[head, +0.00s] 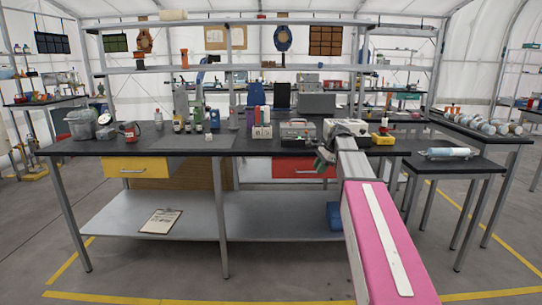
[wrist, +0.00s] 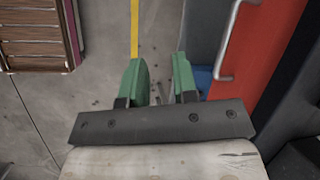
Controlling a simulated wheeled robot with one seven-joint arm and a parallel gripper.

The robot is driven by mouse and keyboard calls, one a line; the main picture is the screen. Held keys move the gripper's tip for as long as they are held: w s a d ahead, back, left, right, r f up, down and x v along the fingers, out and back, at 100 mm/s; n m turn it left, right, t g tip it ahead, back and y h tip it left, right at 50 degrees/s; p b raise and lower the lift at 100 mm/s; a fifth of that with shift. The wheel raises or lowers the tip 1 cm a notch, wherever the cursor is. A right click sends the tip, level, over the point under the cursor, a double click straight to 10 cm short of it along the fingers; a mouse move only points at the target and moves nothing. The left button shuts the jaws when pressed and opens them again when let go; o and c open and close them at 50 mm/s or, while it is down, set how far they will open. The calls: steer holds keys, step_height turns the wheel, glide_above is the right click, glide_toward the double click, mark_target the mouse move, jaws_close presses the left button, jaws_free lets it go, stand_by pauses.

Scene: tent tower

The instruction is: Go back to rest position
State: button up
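My gripper (wrist: 160,78) shows green fingertips in the wrist view. They stand apart with nothing between them, only grey floor behind. In the head view my gripper (head: 323,160) is small and partly hidden by my arm. It is at the front edge of the black-topped workbench (head: 180,144), to the right of its middle, in front of the red drawer (head: 290,170). My arm reaches forward from the lower right of the head view.
The red drawer front (wrist: 262,45) and its handle are close on the right in the wrist view. Bottles, boxes and instruments stand along the bench. A yellow drawer (head: 138,167) is at left, a clipboard (head: 161,221) on the lower shelf. The front floor is clear.

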steer(key=s+a+f+n+g+h, duration=0.1)
steer(key=s+f+n+h, duration=0.3)
steer(key=s+f+n, duration=1)
steer(key=s+a+f, duration=0.1)
steer(key=s+f, duration=1.3)
steer(key=s, duration=0.1)
steer(key=shift+a+f+h, duration=0.2)
steer(key=shift+f+h, duration=0.1)
steer(key=shift+h, duration=0.1)
